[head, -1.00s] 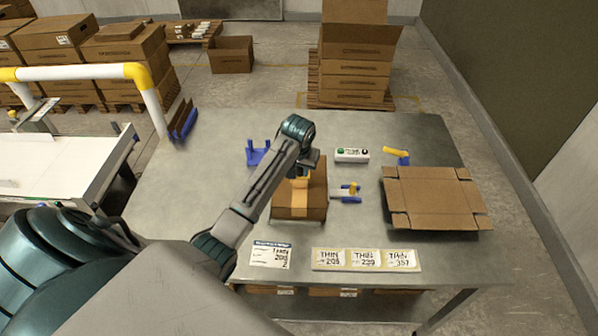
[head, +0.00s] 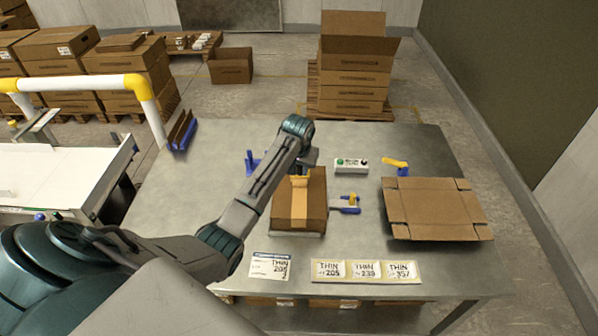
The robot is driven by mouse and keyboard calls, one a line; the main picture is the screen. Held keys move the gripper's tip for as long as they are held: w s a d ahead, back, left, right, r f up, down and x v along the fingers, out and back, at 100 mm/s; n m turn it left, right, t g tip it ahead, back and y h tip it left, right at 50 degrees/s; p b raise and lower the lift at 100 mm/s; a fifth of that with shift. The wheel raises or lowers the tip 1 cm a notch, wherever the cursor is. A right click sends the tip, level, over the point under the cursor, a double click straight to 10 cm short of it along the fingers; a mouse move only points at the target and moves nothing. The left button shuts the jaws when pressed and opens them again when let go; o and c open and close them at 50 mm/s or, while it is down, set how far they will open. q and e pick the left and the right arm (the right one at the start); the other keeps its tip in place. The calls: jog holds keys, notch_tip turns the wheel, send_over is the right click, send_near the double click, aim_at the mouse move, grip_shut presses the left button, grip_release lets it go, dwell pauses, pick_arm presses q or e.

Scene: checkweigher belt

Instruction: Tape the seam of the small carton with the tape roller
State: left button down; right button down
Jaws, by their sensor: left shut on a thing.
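The small carton (head: 316,203) sits closed on the metal table, with a lighter tan strip (head: 299,207) running along the middle of its top and down the near face. My left gripper (head: 304,163) is over the carton's far end, its fingers mostly hidden by my own arm. It is shut on what looks like the tape roller, of which only a little yellow (head: 300,174) shows just below it, at the far end of the strip. Whether the roller touches the carton cannot be told. My right gripper is not in view.
A blue-and-yellow tool (head: 346,204) lies right of the carton. A blue holder (head: 253,162) stands behind left, a button box (head: 351,165) behind right. A yellow-handled item (head: 396,166) and a flat carton blank (head: 436,208) are at right. Label cards (head: 366,271) line the front edge.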

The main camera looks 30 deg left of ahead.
pick_arm(q)
jog(key=shift+w+a, duration=0.3)
jog(key=shift+w, duration=0.2)
jog(key=shift+w+a, duration=0.3)
jog(key=shift+w, duration=0.2)
jog(key=shift+w+a+b, duration=0.2)
jog(key=shift+w+a, duration=0.1)
jog(key=shift+w, duration=0.2)
jog(key=shift+w+a+b, duration=0.15)
jog(key=shift+w+a, duration=0.1)
jog(key=shift+w, duration=0.2)
jog(key=w+a, duration=0.1)
jog(key=w+b, duration=0.1)
jog(key=shift+w+a, duration=0.3)
jog(key=shift+a, duration=0.05)
jog(key=w+p+v, duration=0.1)
jog(key=v, duration=0.5)
jog(key=shift+w+a+r+p, duration=0.15)
jog(key=shift+a+r+p, duration=0.2)
jog(key=shift+r, duration=0.25)
